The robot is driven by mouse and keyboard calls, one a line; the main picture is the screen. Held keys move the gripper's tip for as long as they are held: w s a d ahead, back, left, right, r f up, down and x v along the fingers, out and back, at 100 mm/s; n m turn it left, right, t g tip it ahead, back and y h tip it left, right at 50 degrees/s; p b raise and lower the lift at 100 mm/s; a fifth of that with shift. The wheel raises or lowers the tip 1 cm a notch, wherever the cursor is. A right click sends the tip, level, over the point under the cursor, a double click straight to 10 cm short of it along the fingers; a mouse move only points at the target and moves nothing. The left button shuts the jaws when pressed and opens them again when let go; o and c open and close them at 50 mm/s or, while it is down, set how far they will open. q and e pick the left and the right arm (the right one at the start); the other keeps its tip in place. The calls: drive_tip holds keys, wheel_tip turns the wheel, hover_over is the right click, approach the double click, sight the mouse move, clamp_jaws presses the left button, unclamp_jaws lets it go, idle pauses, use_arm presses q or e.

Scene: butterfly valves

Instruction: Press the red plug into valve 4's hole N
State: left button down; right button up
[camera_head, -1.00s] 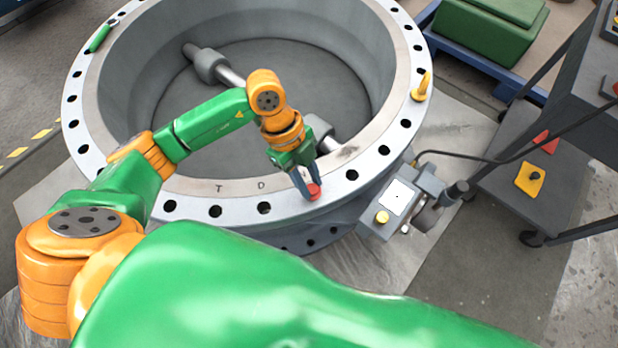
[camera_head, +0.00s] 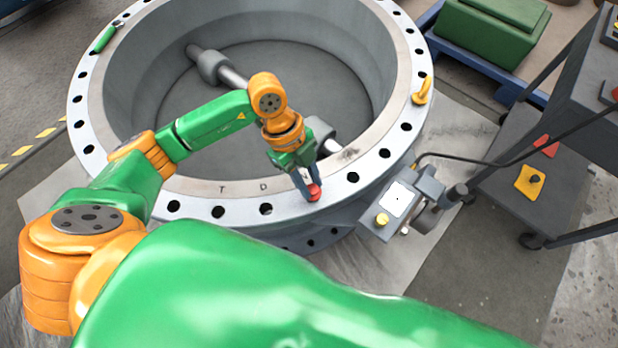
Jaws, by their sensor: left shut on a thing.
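The big grey ring-shaped valve body (camera_head: 200,187) fills the upper middle of the head view, with a flange full of dark holes. Letters T and D show on its near rim; I cannot read an N. My left gripper (camera_head: 310,189) is at the near right part of the flange and points down. It is shut on the red plug (camera_head: 314,193). The plug is at the flange surface, in line with the row of holes; its lower end and any hole under it are hidden. My right gripper is not in view.
A yellow lifting eye (camera_head: 422,92) stands on the right rim, and a green tool (camera_head: 104,38) lies on the far left rim. A grey box with a white label (camera_head: 397,199) is beside the valve. A dark cart (camera_head: 500,170) stands at right.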

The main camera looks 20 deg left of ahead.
use_arm(q)
drive_tip(key=shift+f, duration=0.15)
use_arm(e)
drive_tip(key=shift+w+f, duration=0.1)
use_arm(q)
drive_tip(key=shift+f, duration=0.3)
drive_tip(key=shift+f+b, duration=0.3)
drive_tip(key=shift+b, duration=0.1)
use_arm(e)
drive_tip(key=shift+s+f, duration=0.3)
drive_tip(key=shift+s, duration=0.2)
use_arm(q)
drive_tip(key=shift+r, duration=0.1)
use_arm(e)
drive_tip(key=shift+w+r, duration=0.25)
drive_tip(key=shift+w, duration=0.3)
use_arm(q)
drive_tip(key=shift+f, duration=0.3)
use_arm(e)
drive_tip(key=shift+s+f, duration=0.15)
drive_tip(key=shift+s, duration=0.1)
